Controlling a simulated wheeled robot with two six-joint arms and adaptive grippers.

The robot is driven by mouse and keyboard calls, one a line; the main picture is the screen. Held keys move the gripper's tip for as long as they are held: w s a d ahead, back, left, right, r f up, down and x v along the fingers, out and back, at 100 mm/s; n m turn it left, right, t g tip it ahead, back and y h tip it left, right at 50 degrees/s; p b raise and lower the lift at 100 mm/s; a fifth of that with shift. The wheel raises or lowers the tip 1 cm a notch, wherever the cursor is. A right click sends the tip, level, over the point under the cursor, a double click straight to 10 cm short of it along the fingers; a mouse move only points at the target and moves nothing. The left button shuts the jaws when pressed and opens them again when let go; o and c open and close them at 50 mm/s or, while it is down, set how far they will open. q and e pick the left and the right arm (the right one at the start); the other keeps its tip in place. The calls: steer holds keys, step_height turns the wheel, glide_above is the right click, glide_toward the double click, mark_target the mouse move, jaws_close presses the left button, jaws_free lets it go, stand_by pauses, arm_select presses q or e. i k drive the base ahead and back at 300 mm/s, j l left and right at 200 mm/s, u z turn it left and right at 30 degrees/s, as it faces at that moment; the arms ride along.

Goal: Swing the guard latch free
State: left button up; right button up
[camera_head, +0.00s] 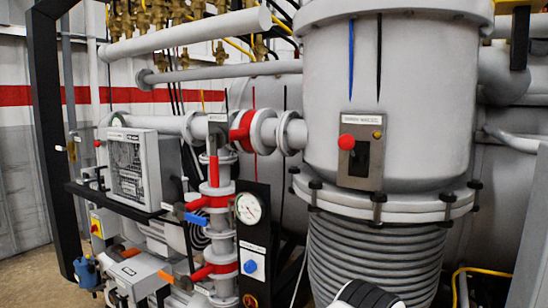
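No part in view is clearly marked as the guard latch. A metal plate (361,150) on the grey vessel carries a label, a red knob (346,142), a small yellow button (377,134) and a dark slot (360,158). At lower centre a black panel (253,232) holds a round gauge (248,208) and a blue knob (250,266). Neither gripper shows. A rounded white and black piece at the bottom edge looks like part of one of my arms; which arm, I cannot tell.
The large grey vessel (393,84) stands on a bolted flange above a ribbed section (375,255). Pipes with red, blue and orange handles crowd the left. Bare floor shows at lower left.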

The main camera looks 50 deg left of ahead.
mark_target(97, 143)
steer(key=k+l+u, duration=0.1)
steer(key=u, duration=2.55)
